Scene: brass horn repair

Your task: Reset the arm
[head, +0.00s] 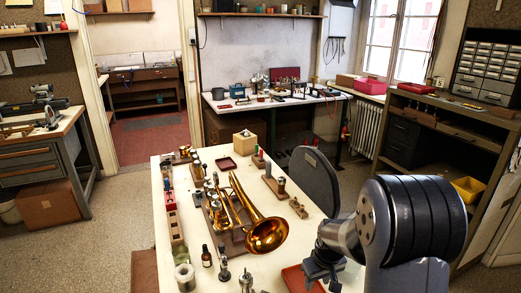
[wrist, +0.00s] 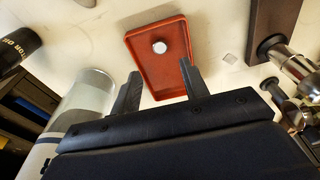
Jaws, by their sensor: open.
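My gripper (wrist: 160,69) is open, with its two dark fingers apart and nothing between them. In the wrist view it hangs over the near end of a red tray (wrist: 137,64). A small round silver-white piece (wrist: 160,47) lies in the tray. In the head view, my arm reaches in from the lower right toward the red tray (head: 293,277), which the arm partly covers. The fingers are hard to make out there.
A brass horn (head: 265,236) lies on the cream bench (head: 268,268) left of my arm. Small bottles and metal parts stand around it. In the wrist view, a clear jar (wrist: 92,92) is left of the fingers and metal parts (wrist: 300,70) are right.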

